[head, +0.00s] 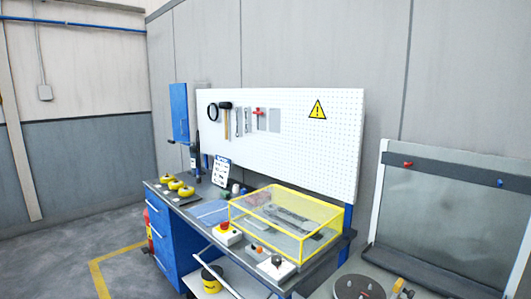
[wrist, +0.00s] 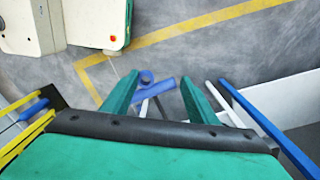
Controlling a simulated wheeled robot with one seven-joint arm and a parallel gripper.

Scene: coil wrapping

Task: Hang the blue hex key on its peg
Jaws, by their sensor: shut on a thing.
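In the wrist view, the blue hex key (wrist: 154,89) shows between the two green fingers of my gripper (wrist: 158,92). Its blue handle lies crosswise, with a dark shank running back toward the palm. My gripper is shut on it; the exact contact with the fingers is hard to see. The head view does not clearly show my gripper or this key. In the head view, the white pegboard (head: 320,140) carries a red-handled tool (head: 258,112) over a grey outline. A bare grey outline (head: 274,120) is just right of it. The peg itself is too small to make out.
A hammer (head: 226,107), a black ring (head: 212,112) and wrenches (head: 243,121) hang left of the red tool. Below the board, a yellow-framed clear cover (head: 310,215) stands on the bench, with a red-button box (head: 226,235) before it. A framed grey panel (head: 440,210) stands at right.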

